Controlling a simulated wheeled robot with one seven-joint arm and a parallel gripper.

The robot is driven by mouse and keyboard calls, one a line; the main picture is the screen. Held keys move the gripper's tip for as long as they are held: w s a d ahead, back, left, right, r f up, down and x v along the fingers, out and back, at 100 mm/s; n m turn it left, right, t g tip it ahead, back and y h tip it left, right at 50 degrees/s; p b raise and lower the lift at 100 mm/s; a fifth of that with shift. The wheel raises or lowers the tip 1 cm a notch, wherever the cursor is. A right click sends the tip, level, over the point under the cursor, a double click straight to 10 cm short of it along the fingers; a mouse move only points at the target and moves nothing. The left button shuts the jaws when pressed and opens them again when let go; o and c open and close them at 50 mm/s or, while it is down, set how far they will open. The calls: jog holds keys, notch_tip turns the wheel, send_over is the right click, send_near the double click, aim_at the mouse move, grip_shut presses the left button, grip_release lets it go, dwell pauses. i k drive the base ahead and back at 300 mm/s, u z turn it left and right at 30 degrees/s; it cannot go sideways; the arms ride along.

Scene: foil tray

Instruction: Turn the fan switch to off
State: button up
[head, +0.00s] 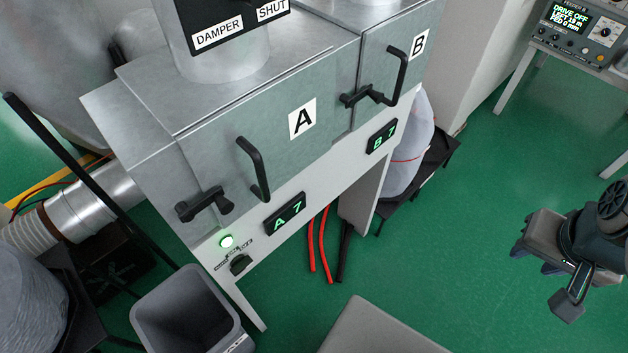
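A small dark rotary knob (240,264) sits low on the pale front panel of the grey metal cabinet, near its lower left corner. It appears to be the fan switch. Small labels surround it, too small to read surely, and I cannot tell which one it points to. My gripper (545,270) is at the right edge over the green floor, far from the knob and touching nothing visible. Its finger gap cannot be made out.
Door handles (254,168) and a latch (205,205) project above the knob, beside the A 7 display (285,213). A grey bin (186,312) stands below left. A grey surface (385,330) is at the bottom centre. Green floor lies clear between cabinet and gripper.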

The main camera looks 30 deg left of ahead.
aim_at(241, 262)
jog(key=k, duration=0.15)
jog(key=u, duration=1.65)
jog(key=i, duration=0.3)
jog(key=z, duration=0.05)
jog(key=k, duration=0.3)
jog(key=z, duration=1.3)
jog(key=i, duration=0.7)
jog(key=u, duration=1.8)
